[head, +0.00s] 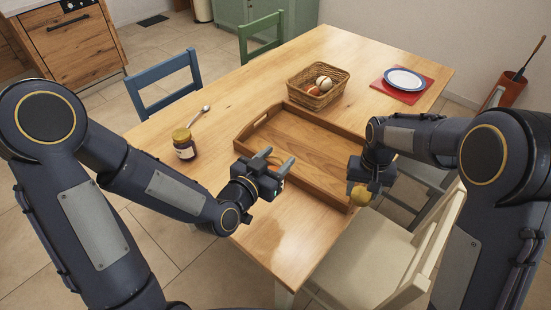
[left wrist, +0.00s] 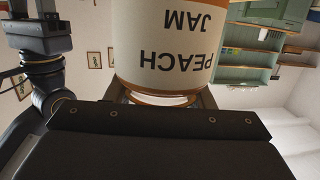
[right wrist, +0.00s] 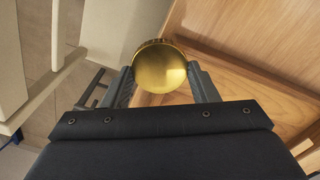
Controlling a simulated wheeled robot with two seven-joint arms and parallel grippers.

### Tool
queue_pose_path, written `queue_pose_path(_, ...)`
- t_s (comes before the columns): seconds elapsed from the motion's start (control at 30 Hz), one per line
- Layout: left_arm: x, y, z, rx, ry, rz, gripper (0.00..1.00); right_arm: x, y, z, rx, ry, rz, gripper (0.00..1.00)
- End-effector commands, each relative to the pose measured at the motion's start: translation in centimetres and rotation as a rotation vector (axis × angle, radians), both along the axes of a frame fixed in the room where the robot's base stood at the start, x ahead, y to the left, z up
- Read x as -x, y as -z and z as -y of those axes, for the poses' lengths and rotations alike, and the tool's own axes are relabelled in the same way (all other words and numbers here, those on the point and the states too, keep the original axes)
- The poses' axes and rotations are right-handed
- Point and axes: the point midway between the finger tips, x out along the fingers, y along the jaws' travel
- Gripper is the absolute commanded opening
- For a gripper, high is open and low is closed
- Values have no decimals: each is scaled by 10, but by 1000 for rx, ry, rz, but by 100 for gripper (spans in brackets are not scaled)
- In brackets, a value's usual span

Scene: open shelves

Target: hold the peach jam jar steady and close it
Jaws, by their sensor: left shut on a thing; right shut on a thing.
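The peach jam jar (left wrist: 165,50) fills the top middle of the left wrist view, its cream label reading upside down there. My left gripper (head: 276,162) is shut on it, above the near part of the tray; in the head view the jar is mostly hidden by the gripper. My right gripper (head: 361,191) is shut on a round gold lid (right wrist: 161,67), which also shows in the head view (head: 359,196). The lid is held beyond the tray's right side, well apart from the jar. The jar's mouth is not clearly visible.
A wooden tray (head: 268,126) lies on the table. Another jar (head: 184,147), dark with a yellow lid, stands left beside a spoon (head: 199,116). A wicker basket (head: 298,91) and a plate (head: 405,79) on a red mat are at the back. A cream chair (head: 375,258) stands near right.

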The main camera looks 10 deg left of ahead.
Motion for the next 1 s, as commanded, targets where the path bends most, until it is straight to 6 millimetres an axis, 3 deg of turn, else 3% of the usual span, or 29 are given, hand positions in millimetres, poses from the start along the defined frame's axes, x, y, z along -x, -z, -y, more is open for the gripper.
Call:
queue_pose_path(0.1,0,-1,0,0,0,3,2,-16,-33,-37,-3,13,6,33)
queue_pose_path(0.3,0,-1,0,1,0,4,2,-25,-88,-95,-4,49,4,33)
queue_pose_path(0.6,0,-1,0,1,0,4,2,-1,-159,-183,-3,43,0,33)
queue_pose_path(0.8,0,-1,0,1,0,4,2,23,-191,-221,-3,25,-3,33)
queue_pose_path(1.0,0,-1,0,1,0,4,2,34,-203,-236,-2,19,-6,33)
